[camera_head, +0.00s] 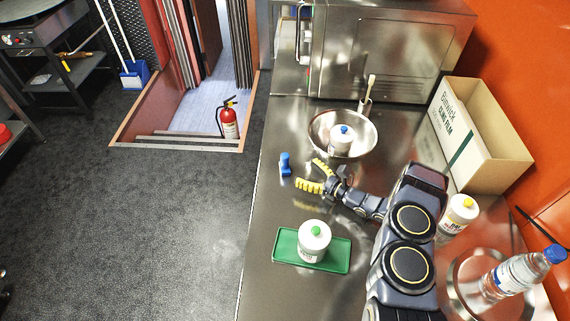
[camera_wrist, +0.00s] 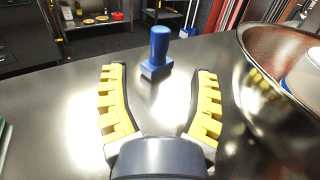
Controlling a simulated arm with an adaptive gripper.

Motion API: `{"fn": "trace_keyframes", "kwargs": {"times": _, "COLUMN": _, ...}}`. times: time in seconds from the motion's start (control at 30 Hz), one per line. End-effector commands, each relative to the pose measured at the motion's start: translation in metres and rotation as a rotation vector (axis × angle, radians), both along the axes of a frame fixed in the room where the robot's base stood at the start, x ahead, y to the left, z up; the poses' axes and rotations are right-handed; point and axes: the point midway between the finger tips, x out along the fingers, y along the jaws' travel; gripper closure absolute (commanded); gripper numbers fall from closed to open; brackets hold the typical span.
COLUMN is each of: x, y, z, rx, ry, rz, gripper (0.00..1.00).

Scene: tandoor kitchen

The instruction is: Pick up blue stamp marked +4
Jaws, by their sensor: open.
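The blue stamp (camera_head: 285,164) stands upright on the steel counter near its left edge. In the wrist view the stamp (camera_wrist: 158,52) has a rounded handle on a wider block base. No +4 mark can be read on it. My gripper (camera_head: 318,173) is open and empty, with yellow ridged fingers pointing towards the stamp. In the wrist view the stamp is ahead of my gripper (camera_wrist: 158,82), between the lines of the two fingers and just beyond their tips.
A steel bowl (camera_head: 318,124) holding a white bottle with a blue cap (camera_head: 341,142) stands close behind my gripper. A green tray (camera_head: 283,251) carries a white bottle with a green cap (camera_head: 314,240). A cardboard box (camera_head: 485,160) and a water bottle (camera_head: 520,274) are at the right.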

Motion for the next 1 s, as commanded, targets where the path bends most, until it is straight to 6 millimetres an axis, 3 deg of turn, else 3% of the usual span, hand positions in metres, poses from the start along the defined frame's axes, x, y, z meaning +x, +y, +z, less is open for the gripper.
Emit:
{"fn": "trace_keyframes", "kwargs": {"times": 0.03, "x": 0.005, "y": 0.010, "z": 0.002, "rx": 0.000, "ry": -0.005, "rz": 0.008, "gripper": 0.40}}
{"fn": "trace_keyframes", "kwargs": {"times": 0.27, "x": 0.015, "y": 0.024, "z": 0.004, "rx": 0.002, "ry": -0.005, "rz": 0.005, "gripper": 0.40}}
{"fn": "trace_keyframes", "kwargs": {"times": 0.6, "x": 0.038, "y": 0.061, "z": 0.004, "rx": 0.001, "ry": -0.006, "rz": 0.007, "gripper": 0.40}}
{"fn": "trace_keyframes", "kwargs": {"times": 0.87, "x": 0.040, "y": 0.063, "z": 0.004, "rx": 0.002, "ry": -0.005, "rz": 0.003, "gripper": 0.40}}
{"fn": "trace_keyframes", "kwargs": {"times": 0.9, "x": 0.040, "y": 0.063, "z": 0.004, "rx": 0.002, "ry": -0.005, "rz": 0.003, "gripper": 0.48}}
{"fn": "trace_keyframes", "kwargs": {"times": 1.0, "x": 0.040, "y": 0.063, "z": 0.004, "rx": 0.002, "ry": -0.005, "rz": 0.004, "gripper": 0.91}}
